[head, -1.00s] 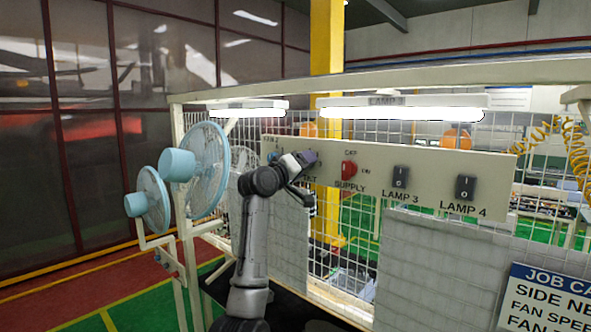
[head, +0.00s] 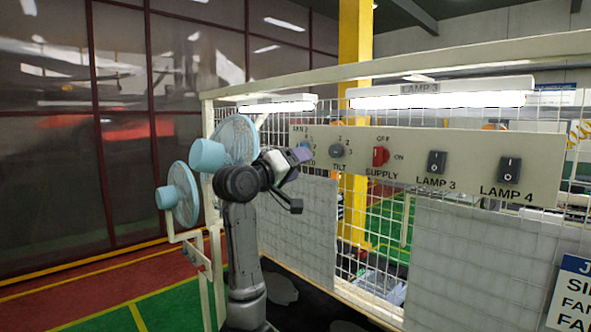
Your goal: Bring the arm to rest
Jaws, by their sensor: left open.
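My left arm (head: 243,230) rises from the bottom of the head view. My left gripper (head: 300,180) is open and empty, in front of the left end of the switch panel (head: 530,173). The gripper partly hides the speed knob (head: 306,148) near the fan labels. The tilt knob (head: 337,151) is just right of the gripper and appears clear of it. My right gripper is not in view.
The panel also carries the red supply switch (head: 380,156), the lamp 3 switch (head: 437,163) and the lamp 4 switch (head: 508,170). A lit lamp (head: 440,100) hangs above the panel.

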